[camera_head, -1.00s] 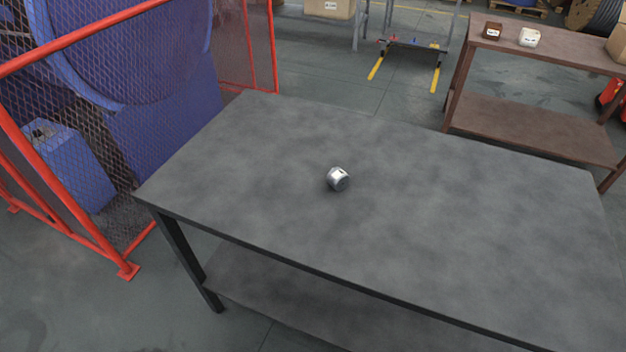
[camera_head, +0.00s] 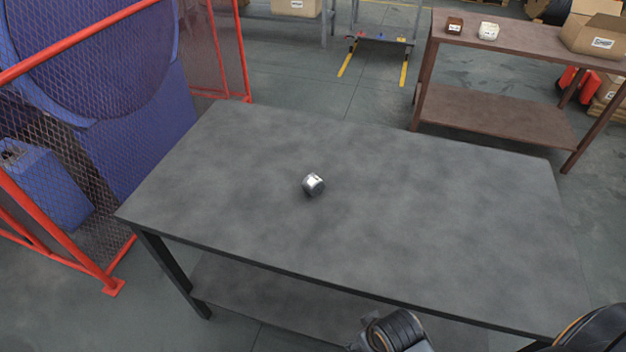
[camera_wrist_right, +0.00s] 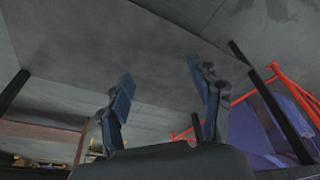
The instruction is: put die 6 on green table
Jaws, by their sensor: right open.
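A small silver metal piece with a pale label (camera_head: 313,185) lies alone on the dark grey table (camera_head: 430,205); it looks like a die, but its number is too small to read. No green table shows in the head view. My right gripper (camera_wrist_right: 160,75) is open and empty in the right wrist view, its two fingers apart with a grey surface behind them. In the head view, parts of my right arm show at the bottom right, in front of the table's near edge, well apart from the silver piece. My left gripper is not in view.
A red-framed mesh fence (camera_head: 228,50) with blue machinery stands at the left. The grey tabletop around the silver piece is clear.

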